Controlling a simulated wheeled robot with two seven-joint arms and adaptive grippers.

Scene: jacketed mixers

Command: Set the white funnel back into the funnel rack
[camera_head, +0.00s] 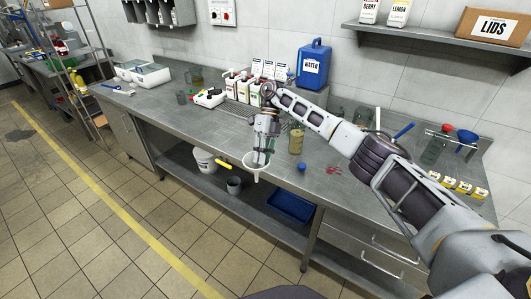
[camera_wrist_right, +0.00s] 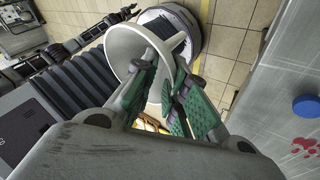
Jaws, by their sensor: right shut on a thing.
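The white funnel (camera_head: 256,168) is in my right gripper (camera_head: 261,158), over the front edge of the steel bench. In the right wrist view my green-padded right gripper (camera_wrist_right: 172,100) is shut on the wall of the funnel (camera_wrist_right: 124,48), whose wide mouth faces the camera. A blue funnel-shaped thing (camera_head: 467,138) stands at the right end of the bench; its support is too small to make out, so I cannot tell if it is the funnel rack. My left gripper is not in the head view; a dark arm-like part at the wrist view's upper left is unclear.
A tan cylinder (camera_head: 296,143) and a blue cap (camera_head: 301,167) are on the bench near my right gripper. A red spill (camera_head: 333,170) lies to their right. A blue water jug (camera_head: 314,66) and bottles stand behind. A blue tray (camera_head: 291,207) is on the lower shelf.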

